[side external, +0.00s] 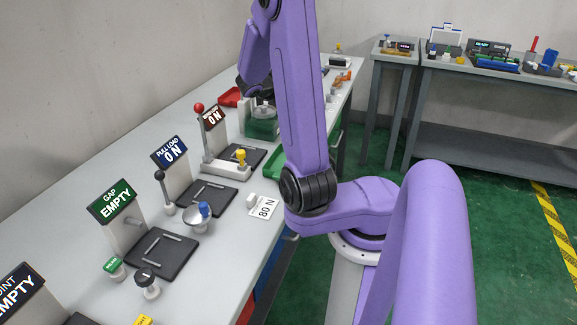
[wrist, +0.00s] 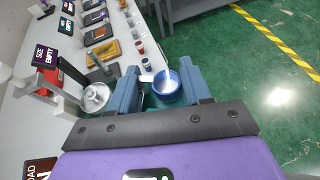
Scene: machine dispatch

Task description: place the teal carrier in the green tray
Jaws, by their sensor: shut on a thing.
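In the wrist view my gripper (wrist: 161,75) has its two blue-grey fingers on either side of a teal piece (wrist: 160,101), which I take to be the teal carrier. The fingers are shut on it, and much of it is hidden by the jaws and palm. A blue round cup-like part (wrist: 166,83) with a pale inside shows between the fingers. In the side view a green tray (side external: 273,163) lies on the bench near its front edge, partly hidden behind my purple arm. The held carrier cannot be made out clearly there.
Stations with signs line the bench, including PULL LOAD (side external: 168,151) and GAP EMPTY (side external: 112,201). A red-knobbed lever (side external: 198,108) stands near the green tray. A red tray (side external: 230,97) lies farther back. An 80 N card (side external: 264,206) lies at the front edge.

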